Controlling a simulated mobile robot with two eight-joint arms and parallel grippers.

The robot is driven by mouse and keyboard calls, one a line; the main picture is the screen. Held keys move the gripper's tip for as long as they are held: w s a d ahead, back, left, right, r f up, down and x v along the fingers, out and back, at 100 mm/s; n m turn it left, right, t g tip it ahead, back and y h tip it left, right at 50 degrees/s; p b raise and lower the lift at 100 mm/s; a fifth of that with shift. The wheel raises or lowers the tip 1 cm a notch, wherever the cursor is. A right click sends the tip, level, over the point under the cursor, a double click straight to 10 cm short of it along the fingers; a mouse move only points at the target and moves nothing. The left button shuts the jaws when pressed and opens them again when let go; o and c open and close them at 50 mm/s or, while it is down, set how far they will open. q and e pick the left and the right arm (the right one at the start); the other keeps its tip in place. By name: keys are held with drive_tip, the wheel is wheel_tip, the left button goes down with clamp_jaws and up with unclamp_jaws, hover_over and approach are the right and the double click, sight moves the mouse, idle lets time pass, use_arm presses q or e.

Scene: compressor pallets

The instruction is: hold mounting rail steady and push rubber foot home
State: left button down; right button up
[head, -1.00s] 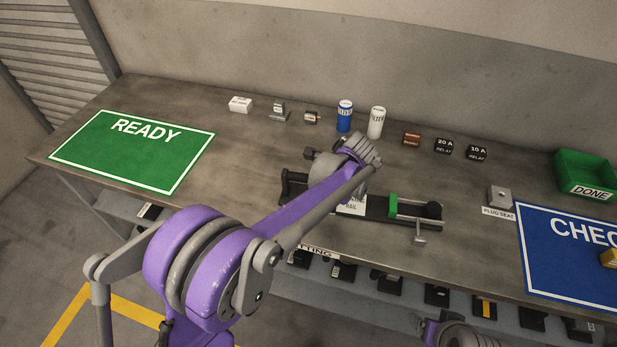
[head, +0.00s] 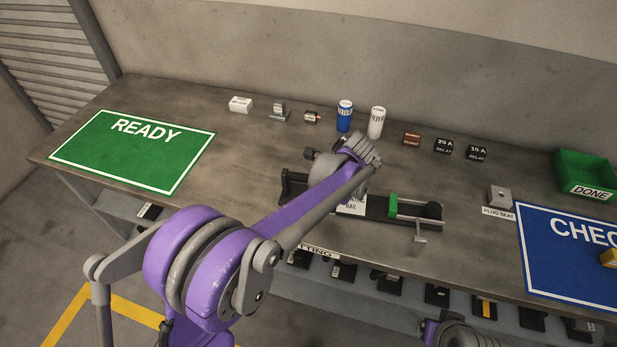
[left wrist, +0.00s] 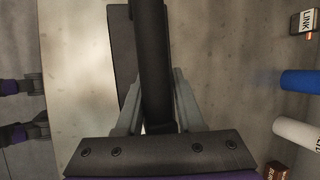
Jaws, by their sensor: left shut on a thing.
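The mounting rail, seen as a black bar (left wrist: 153,45) in the left wrist view, lies over a dark flat base (left wrist: 122,45). In the head view a long black fixture (head: 375,212) lies on the bench, with a white label partly reading "RAIL" (head: 352,206). My left gripper (left wrist: 156,88) has its two grey fingers on either side of the bar, shut on it. In the head view my left arm hides the fingertips and the fixture's middle. I cannot pick out the rubber foot for certain.
A green block (head: 393,205) and a metal T-handle (head: 420,238) are at the fixture's right part. Blue (head: 345,116) and white (head: 376,122) cylinders and small parts line the back. The green READY mat (head: 130,150) is empty. A plug seat (head: 500,197) stands right.

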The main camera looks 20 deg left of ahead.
idle(0.5)
idle(0.4)
drive_tip(key=shift+o, duration=0.3)
drive_tip(key=shift+f, duration=0.1)
idle(0.8)
wheel_tip(320, 180, up, 9)
drive_tip(key=m+g, duration=0.2)
drive_tip(key=g, duration=0.3)
hover_over(439, 208)
wheel_tip(439, 208, down, 12)
drive_tip(key=shift+r, duration=0.25)
